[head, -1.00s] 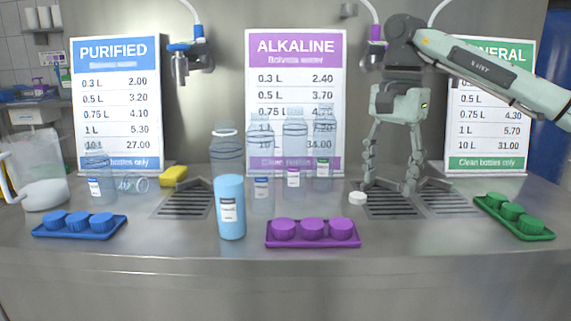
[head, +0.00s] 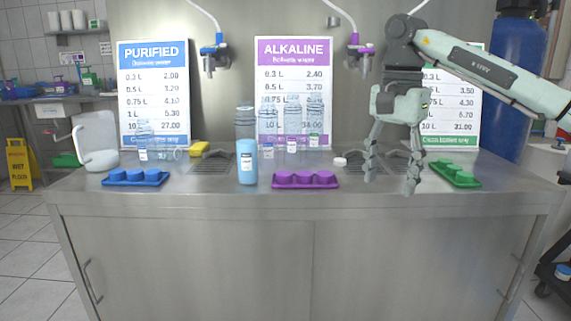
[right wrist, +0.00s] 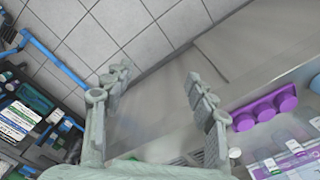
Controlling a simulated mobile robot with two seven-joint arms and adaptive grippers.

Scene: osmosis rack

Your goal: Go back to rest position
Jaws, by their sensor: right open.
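My right gripper (head: 391,186) is open and empty in front of the right part of the steel counter in the head view. Its arm comes in from the upper right. In the right wrist view the two fingers (right wrist: 158,90) are spread apart, with the counter edge and floor tiles beyond them and nothing between them. My left gripper is not in view.
The counter (head: 215,200) bears a blue cap tray (head: 135,184), a purple cap tray (head: 305,187), a green cap tray (head: 455,181), a light blue bottle (head: 247,165), several clear bottles and a pitcher (head: 96,140). A yellow floor sign (head: 22,163) stands left.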

